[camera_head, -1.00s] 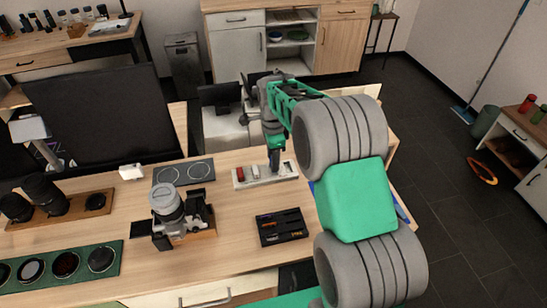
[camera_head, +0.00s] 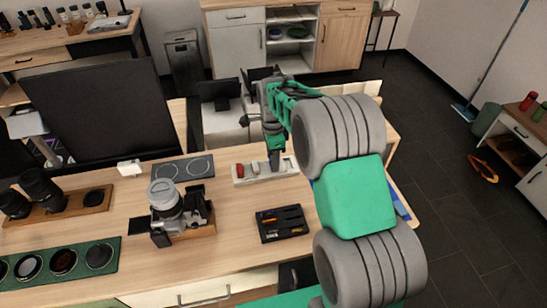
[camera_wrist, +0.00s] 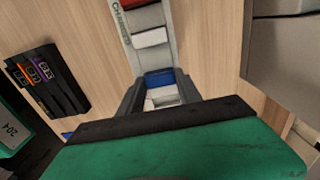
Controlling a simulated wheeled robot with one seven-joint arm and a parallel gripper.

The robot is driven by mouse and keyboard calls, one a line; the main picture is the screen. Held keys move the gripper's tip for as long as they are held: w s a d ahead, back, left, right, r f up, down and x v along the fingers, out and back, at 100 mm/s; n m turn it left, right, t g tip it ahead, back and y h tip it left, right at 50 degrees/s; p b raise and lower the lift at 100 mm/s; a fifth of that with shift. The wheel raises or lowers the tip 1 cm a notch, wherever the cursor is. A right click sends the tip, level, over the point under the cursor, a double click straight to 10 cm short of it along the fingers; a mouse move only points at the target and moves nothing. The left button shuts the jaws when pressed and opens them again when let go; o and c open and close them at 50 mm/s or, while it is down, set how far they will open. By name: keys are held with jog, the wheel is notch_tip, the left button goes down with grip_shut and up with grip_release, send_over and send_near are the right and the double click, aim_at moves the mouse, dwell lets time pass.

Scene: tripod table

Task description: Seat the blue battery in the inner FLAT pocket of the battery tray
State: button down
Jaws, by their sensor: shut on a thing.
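The battery tray (camera_head: 240,182) is a pale, narrow strip on the wooden table. It holds a red battery (camera_head: 240,171) and a white block (camera_head: 255,170) at its left part. In the wrist view the tray (camera_wrist: 139,58) shows the word CHARGED beside the red battery (camera_wrist: 138,3) and the white block (camera_wrist: 150,38). My gripper (camera_head: 275,166) points down over the tray's right part. In the wrist view my gripper (camera_wrist: 160,88) is shut on the blue battery (camera_wrist: 159,78), between its fingers. The battery's lower end is hidden, so I cannot tell if it touches the pocket floor.
A black case (camera_head: 281,223) with small coloured items lies in front of the tray. A camera (camera_head: 180,213) stands to the left, and a dark pad with two rings (camera_head: 183,170) lies behind it. A grey object (camera_wrist: 285,55) fills the wrist view's upper right.

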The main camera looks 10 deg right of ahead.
jog(key=c, duration=0.7)
grip_release()
jog(key=shift+c, duration=0.2)
notch_tip(320, 180, up, 8)
jog(key=shift+f+b, duration=0.15)
jog(key=shift+b, duration=0.35)
jog(key=s+r+n+t, duration=0.3)
jog(key=s+n, duration=1.5)
jog(key=s, duration=0.5)
